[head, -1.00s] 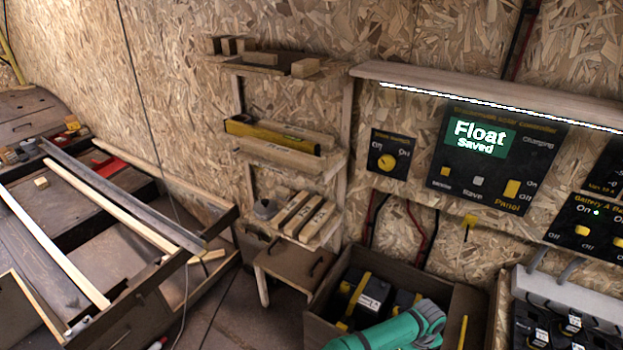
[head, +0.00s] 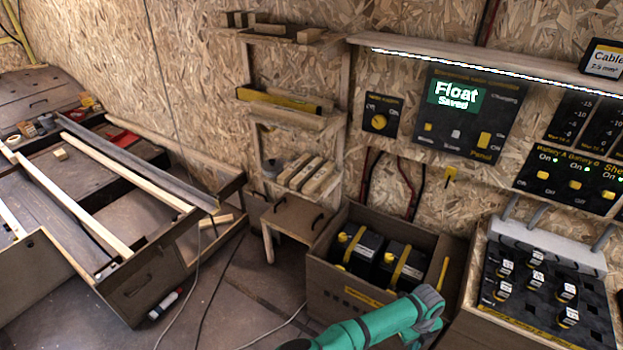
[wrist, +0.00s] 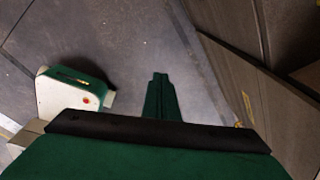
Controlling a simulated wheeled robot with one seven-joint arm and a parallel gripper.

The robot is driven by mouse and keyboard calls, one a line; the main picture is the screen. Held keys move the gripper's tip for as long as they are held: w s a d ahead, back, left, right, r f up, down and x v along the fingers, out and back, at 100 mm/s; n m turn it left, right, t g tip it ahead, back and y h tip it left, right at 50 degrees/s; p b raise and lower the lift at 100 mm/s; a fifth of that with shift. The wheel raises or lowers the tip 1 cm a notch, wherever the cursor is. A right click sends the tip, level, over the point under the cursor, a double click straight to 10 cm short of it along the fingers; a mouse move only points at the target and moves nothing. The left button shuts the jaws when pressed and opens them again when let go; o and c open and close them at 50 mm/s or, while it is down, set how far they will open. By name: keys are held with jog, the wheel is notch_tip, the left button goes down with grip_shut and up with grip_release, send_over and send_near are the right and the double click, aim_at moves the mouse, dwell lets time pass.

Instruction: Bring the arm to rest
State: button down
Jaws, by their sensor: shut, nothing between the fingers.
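My arm (head: 385,322) shows as a teal limb at the bottom of the head view, in front of a wooden battery box (head: 335,275). Its gripper end cannot be made out in that view. In the wrist view my gripper (wrist: 160,82) points out over bare grey floor (wrist: 130,35). Its fingers are together, with nothing between them. It touches nothing that I can see.
In the wrist view a brown panelled side (wrist: 250,80) runs close along the right. In the head view a breaker panel (head: 545,290) stands right of the battery box. A small shelf (head: 290,212) and a long timber bench (head: 150,280) stand left, with open floor between.

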jog(key=s+d+r+n+h, duration=0.1)
jog(key=s+d+n+h, duration=0.15)
jog(key=s+d, duration=0.4)
jog(key=s+d+r+n+h, duration=0.1)
jog(key=s+d+h, duration=0.25)
jog(key=d, duration=0.55)
jog(key=s+d+r+n+t+h, duration=0.4)
jog(key=d+r+n+h, duration=0.1)
jog(key=r+n, duration=0.4)
jog(key=s+a+r+n+t+y, duration=0.1)
jog(key=s+a+n+t+y, duration=0.15)
jog(key=a+n+t, duration=0.85)
jog(key=s+a+r+n+g+y, duration=0.15)
jog(key=a+n+y, duration=0.35)
jog(key=a, duration=1.4)
jog(key=s+a+r+n+t+y, duration=0.1)
jog(key=s+a+r, duration=0.3)
jog(key=a, duration=0.3)
jog(key=s+a+r+n+t+y, duration=0.1)
jog(key=s+a+r, duration=0.3)
jog(key=a, duration=0.4)
jog(key=s+a+r+n+t+y, duration=0.1)
jog(key=s+a+r, duration=0.3)
jog(key=a, duration=0.4)
jog(key=shift+s+n+y, duration=0.45)
jog(key=shift+s+y, duration=0.1)
jog(key=shift+y, duration=0.1)
